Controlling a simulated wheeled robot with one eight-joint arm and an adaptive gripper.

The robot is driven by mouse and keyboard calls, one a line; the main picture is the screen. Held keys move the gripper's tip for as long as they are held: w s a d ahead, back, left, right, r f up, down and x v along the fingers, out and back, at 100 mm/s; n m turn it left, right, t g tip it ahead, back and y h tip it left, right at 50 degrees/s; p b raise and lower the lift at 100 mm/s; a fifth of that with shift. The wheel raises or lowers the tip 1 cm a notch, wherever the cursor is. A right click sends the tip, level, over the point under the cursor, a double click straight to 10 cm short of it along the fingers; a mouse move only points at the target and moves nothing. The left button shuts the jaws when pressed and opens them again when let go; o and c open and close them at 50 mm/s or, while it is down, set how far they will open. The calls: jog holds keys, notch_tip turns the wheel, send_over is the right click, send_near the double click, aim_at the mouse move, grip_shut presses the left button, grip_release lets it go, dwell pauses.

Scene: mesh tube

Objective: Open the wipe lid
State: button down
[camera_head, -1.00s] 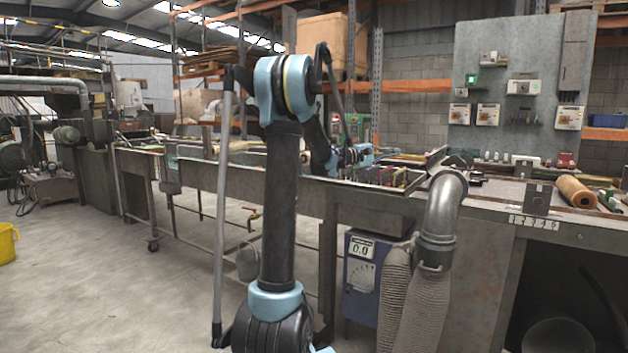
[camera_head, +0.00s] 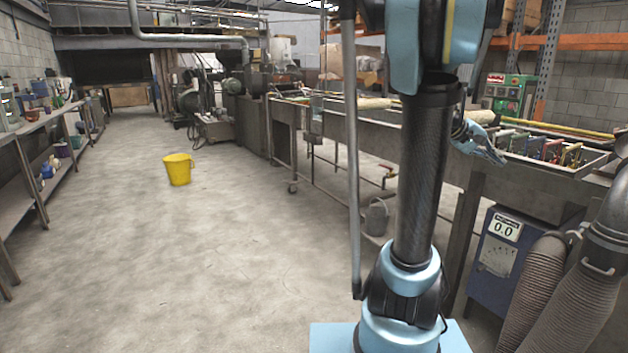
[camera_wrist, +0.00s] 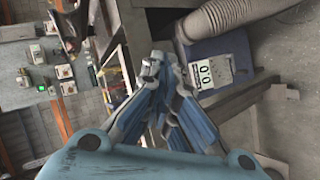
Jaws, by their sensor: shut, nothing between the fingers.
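I cannot make out a wipe container or its lid in either view. My gripper (camera_head: 490,150) is shut and empty, held in front of the long metal workbench at the right of the head view. In the wrist view my gripper's blue and grey fingers (camera_wrist: 163,62) meet at their tips with nothing between them. Small objects on the left shelves are too small to identify as wipes.
A yellow bucket (camera_head: 178,169) stands on the open concrete floor (camera_head: 180,270). Shelving (camera_head: 25,152) lines the left wall. The metal workbench (camera_head: 545,178), a blue meter box (camera_head: 500,250) and ribbed hoses (camera_head: 535,290) are close on the right. A grey bucket (camera_head: 377,217) is under the bench.

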jog(key=s+a+f+t+y, duration=0.1)
jog(key=s+a+f+y, duration=0.1)
jog(key=a+f, duration=0.3)
jog(key=s+a+f+n+t+y, duration=0.1)
jog(key=s+a+f+y, duration=0.2)
jog(key=a, duration=1.1)
notch_tip(320, 180, down, 3)
jog(key=shift+s+f+y, duration=0.15)
jog(key=shift+s+y, duration=0.15)
jog(key=shift+s, duration=0.75)
jog(key=c, duration=2.2)
grip_release()
jog(key=s+a+f+y, duration=0.2)
jog(key=s+a+f, duration=0.1)
jog(key=a, duration=0.2)
jog(key=s+a+f+n+y, duration=0.1)
jog(key=s+a+f+y, duration=0.1)
jog(key=a, duration=0.4)
jog(key=s+a+f+y, duration=0.1)
jog(key=s+a+f, duration=0.4)
jog(key=a+f, duration=0.1)
jog(key=shift+s+a+f+y, duration=0.1)
jog(key=shift+a+f+y, duration=0.05)
jog(key=shift+y, duration=0.25)
jog(key=shift+c, duration=0.2)
jog(key=o, duration=0.6)
jog(key=shift+s+a+f, duration=0.1)
jog(key=shift+s+a, duration=0.05)
jog(key=shift+a, duration=0.05)
jog(key=shift+c, duration=0.2)
